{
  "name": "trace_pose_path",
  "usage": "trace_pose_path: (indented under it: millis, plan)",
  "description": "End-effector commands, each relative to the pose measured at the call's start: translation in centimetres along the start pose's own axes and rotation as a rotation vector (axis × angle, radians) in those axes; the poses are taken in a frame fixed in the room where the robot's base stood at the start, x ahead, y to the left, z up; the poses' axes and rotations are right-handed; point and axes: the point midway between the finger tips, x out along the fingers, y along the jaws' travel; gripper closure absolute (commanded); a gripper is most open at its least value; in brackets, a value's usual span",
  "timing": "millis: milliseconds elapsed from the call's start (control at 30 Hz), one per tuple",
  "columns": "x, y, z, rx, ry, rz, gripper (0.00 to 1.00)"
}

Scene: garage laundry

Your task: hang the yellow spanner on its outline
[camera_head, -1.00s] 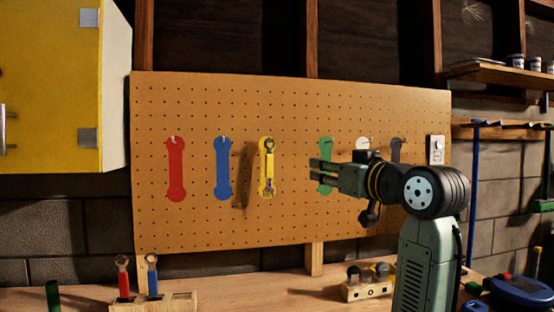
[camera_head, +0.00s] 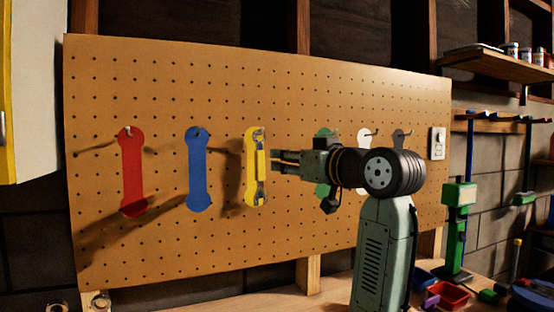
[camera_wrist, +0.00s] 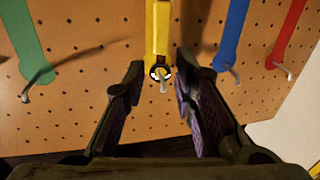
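The yellow spanner (camera_head: 261,164) hangs upright on the pegboard over its yellow outline (camera_head: 250,194). In the wrist view, which is turned over, the spanner (camera_wrist: 158,30) has its ring end around a metal hook. My gripper (camera_head: 275,159) appears just right of the spanner in the head view. In the wrist view my gripper (camera_wrist: 160,78) is open, its two fingers apart on either side of the ring end. The fingers look clear of the spanner, with nothing held; the exact distance to the board cannot be told.
Red (camera_head: 131,172), blue (camera_head: 197,169), green (camera_head: 321,188), white and dark outlines with hooks share the pegboard (camera_head: 160,245). The workbench (camera_head: 230,300) lies below.

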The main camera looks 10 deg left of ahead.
Motion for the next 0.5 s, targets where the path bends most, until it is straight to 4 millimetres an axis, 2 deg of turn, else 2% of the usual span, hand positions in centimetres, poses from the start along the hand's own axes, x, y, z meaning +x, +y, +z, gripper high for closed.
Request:
trace_pose_path:
  millis: [167,500]
  plan:
    - [1.0,0.0,-0.1,0.002,-0.002,-0.001,0.75]
    - [6.9,0.0,-0.3,0.003,-0.002,-0.001,0.75]
